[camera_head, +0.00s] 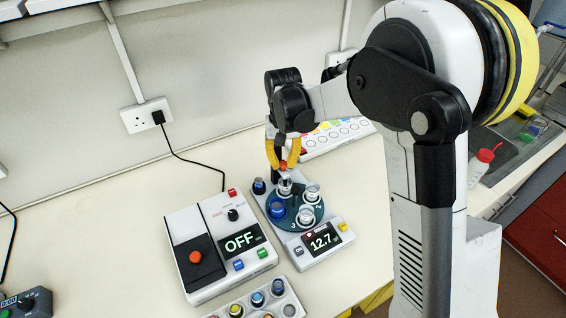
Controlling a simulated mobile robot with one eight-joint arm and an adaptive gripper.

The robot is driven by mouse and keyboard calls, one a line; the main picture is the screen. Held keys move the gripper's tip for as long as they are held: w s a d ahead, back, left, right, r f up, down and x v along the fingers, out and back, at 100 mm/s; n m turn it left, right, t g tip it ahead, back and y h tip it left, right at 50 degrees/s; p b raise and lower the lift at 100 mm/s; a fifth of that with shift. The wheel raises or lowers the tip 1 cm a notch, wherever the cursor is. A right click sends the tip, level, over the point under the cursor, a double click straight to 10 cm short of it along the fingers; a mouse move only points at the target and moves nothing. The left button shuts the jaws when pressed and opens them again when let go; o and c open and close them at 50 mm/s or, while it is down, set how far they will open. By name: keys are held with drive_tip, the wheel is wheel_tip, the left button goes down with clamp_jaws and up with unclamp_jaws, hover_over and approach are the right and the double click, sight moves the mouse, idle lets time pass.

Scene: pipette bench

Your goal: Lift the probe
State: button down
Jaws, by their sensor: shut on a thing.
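My gripper (283,165), with yellow fingers pointing down, is shut on a small orange-topped piece that I take to be the probe (283,168). The gripper is over the back of a round dark green turntable (294,217) on a grey-white instrument. The probe's lower part is at the back glass vial (285,187); I cannot tell how deep it sits in it. More vials stand on the turntable, one of them blue (277,209). The instrument's display (321,239) reads 12.7. The fingers partly hide the probe.
A white box (213,246) with a red button and a display reading OFF stands just left. A rack of coloured-cap vials (258,303) is in front. A white panel with coloured patches (336,133) lies behind. Bare bench (110,225) is at the left.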

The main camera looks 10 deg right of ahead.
wheel_tip(320, 180, up, 6)
drive_tip(key=p, duration=0.2)
drive_tip(key=shift+f+p, duration=0.2)
drive_tip(key=shift+p, duration=0.2)
drive_tip(key=shift+f, duration=0.1)
drive_tip(key=c, duration=1.2)
unclamp_jaws()
wheel_tip(320, 180, up, 12)
